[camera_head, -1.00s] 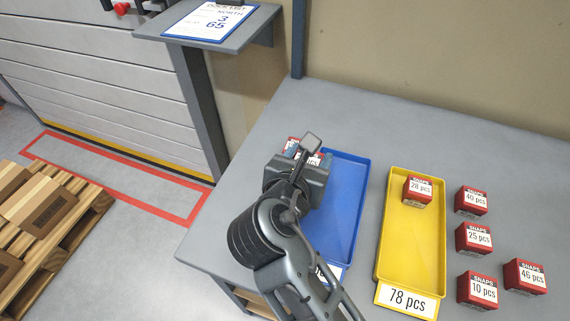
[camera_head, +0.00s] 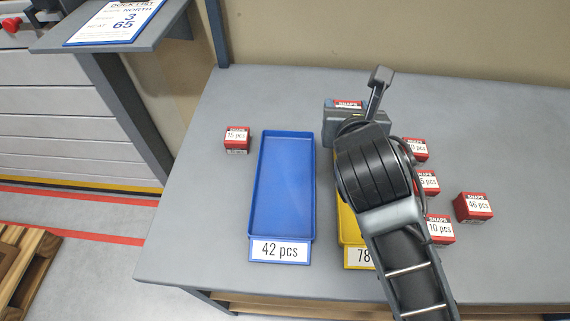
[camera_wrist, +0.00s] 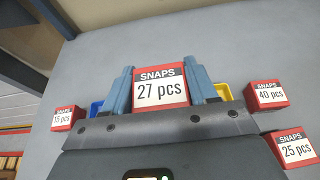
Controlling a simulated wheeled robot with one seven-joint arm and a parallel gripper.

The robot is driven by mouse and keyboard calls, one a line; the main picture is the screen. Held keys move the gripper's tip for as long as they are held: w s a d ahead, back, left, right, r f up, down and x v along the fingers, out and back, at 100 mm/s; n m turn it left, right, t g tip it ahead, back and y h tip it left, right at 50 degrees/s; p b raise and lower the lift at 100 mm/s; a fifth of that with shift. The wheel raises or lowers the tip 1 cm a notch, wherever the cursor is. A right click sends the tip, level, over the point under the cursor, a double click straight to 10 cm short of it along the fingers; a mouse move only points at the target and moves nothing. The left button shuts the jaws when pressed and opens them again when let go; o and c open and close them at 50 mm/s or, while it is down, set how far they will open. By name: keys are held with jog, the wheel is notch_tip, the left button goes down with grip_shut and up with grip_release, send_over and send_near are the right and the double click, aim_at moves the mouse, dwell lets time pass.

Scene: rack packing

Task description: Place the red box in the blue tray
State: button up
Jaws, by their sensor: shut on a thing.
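My gripper (camera_head: 346,110) is shut on a red box labelled SNAPS 27 pcs (camera_wrist: 160,88), with blue fingers on both sides of it in the wrist view. In the head view the gripper is over the far end of the yellow tray (camera_head: 346,225), up from the blue tray's right side. The blue tray (camera_head: 286,185), labelled 42 pcs, is empty. Another red box, 15 pcs (camera_head: 236,139), stands on the table left of the blue tray. My arm hides most of the yellow tray's inside.
Red boxes stand right of the yellow tray: 40 pcs (camera_wrist: 267,95), 25 pcs (camera_wrist: 296,147), 10 pcs (camera_head: 440,229) and 46 pcs (camera_head: 473,207). The grey table (camera_head: 190,220) is clear at the left front. A shelf with a dock list (camera_head: 115,20) is at upper left.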

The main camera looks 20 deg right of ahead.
jog(key=w+a+f, duration=0.1)
jog(key=a+f, duration=0.1)
jog(key=a, duration=0.1)
jog(key=w+a+f+b, duration=0.1)
jog(key=w+a+f, duration=0.1)
jog(key=a, duration=0.1)
jog(key=w+a+f, duration=0.1)
jog(key=a+f, duration=0.1)
jog(key=a, duration=0.1)
jog(key=shift+w+a+f, duration=0.25)
jog(key=shift+a, duration=0.1)
jog(key=shift+f+b, duration=0.55)
jog(key=shift+f, duration=1.45)
jog(key=o, duration=1.1)
jog(key=shift+f, duration=0.1)
jog(key=shift+s+r, duration=0.1)
jog(key=shift+r, duration=0.1)
jog(key=p+v, duration=0.1)
jog(key=v, duration=1.1)
